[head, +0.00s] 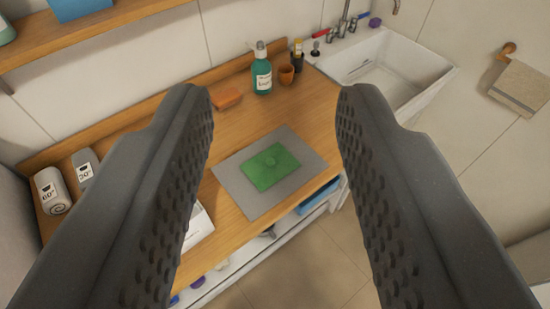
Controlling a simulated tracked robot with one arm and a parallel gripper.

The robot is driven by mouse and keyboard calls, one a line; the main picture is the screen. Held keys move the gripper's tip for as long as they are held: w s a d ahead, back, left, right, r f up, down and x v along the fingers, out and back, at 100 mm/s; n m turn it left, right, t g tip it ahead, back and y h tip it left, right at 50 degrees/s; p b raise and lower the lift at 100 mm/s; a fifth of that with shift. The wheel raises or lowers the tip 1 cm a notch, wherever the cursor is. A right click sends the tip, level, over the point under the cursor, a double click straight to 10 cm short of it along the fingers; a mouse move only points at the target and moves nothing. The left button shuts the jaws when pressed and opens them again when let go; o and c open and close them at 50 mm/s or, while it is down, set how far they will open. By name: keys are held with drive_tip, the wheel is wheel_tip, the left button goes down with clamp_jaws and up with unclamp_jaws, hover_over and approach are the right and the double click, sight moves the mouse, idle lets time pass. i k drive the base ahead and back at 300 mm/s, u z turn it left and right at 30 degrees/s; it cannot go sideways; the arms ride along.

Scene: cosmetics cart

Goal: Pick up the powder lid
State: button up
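What lies under the lid is hidden.
On the wooden counter (240,121) stand a teal pump bottle (262,76), an orange cup (286,74) and an orange block (226,97). A white sink (385,70) is at the right. Shelves with items sit below the counter.

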sight(273, 164)
drive_tip(key=i, duration=0.85)
drive_tip(key=u, duration=0.1)
